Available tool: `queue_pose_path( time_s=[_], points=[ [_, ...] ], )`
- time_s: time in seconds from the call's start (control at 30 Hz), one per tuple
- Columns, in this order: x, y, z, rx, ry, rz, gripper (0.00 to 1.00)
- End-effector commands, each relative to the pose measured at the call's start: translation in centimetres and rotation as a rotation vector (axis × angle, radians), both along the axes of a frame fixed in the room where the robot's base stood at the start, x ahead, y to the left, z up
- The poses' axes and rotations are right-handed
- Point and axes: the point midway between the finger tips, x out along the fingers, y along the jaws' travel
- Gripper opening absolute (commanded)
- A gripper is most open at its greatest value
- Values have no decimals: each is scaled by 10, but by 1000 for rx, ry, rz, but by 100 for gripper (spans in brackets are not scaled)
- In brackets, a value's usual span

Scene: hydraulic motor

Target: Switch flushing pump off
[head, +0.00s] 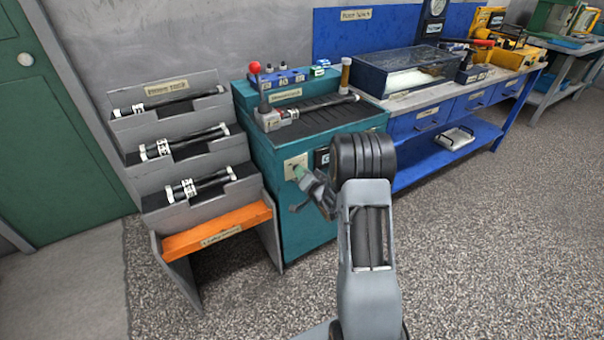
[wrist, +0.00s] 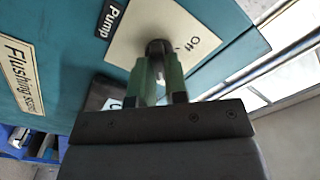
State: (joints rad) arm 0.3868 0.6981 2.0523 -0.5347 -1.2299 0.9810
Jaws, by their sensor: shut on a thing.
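The pump switch is a dark round knob (wrist: 159,49) on a cream plate (wrist: 140,28) on the front of the teal flushing bench (head: 290,160). In the wrist view the plate reads "Off" to the right of the knob, and a dark label beside it reads "Pump". My gripper (wrist: 158,72) has green fingers shut on the knob. In the head view my gripper (head: 300,172) reaches the cream plate (head: 291,163) on the bench's front. The knob's pointer direction is hidden by the fingers.
A grey stepped rack (head: 180,140) with several black hoses stands left of the bench, an orange shelf (head: 215,231) below. A blue workbench (head: 440,115) stands to the right. Speckled floor in front is clear.

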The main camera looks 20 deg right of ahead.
Motion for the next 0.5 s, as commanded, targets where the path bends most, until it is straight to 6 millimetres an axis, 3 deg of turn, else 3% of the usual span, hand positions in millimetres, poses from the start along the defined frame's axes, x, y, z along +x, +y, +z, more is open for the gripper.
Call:
queue_pose_path(
  time_s=[0.1, 0.5],
  points=[
    [0, 0, 0, 0, 0, 0, 0],
    [0, 0, -2, -57, -7, 0, 0]
  ],
)
